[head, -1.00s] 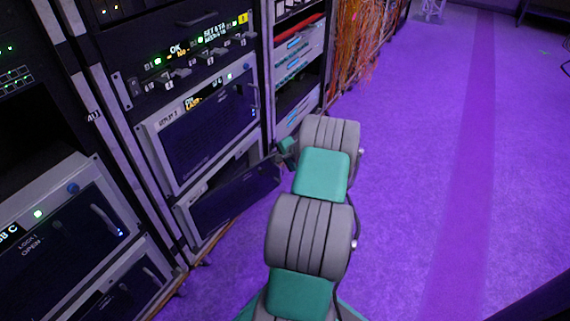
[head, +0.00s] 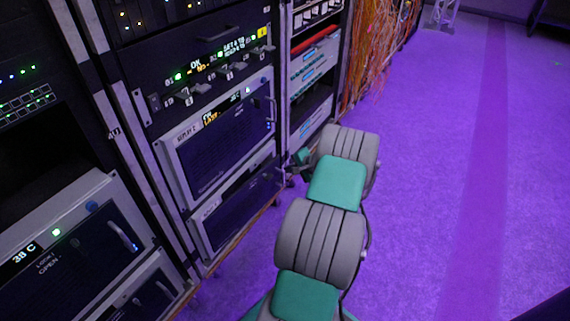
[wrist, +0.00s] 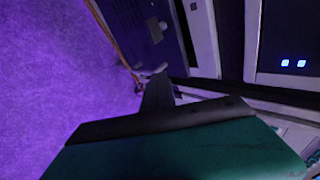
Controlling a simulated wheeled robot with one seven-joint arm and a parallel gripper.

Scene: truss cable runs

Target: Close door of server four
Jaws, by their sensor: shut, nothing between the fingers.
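The lowest door (head: 238,213) in the middle rack is a dark panel in a light grey frame. It looks flush or nearly flush with the rack front; I cannot tell whether it is latched, and no label naming it server four is readable. My gripper (head: 284,172) is at the door's right end, partly hidden behind my arm. In the wrist view, my gripper (wrist: 155,74) is shut and empty, its tips close to the dark panel (wrist: 150,35). I cannot tell whether they touch it.
Above is another server unit (head: 222,145) with a closed dark front, then a panel of switches (head: 215,75). A left rack (head: 75,240) has a unit reading "OPEN". Orange cables (head: 375,45) hang further back. The purple floor (head: 430,200) on the right is clear.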

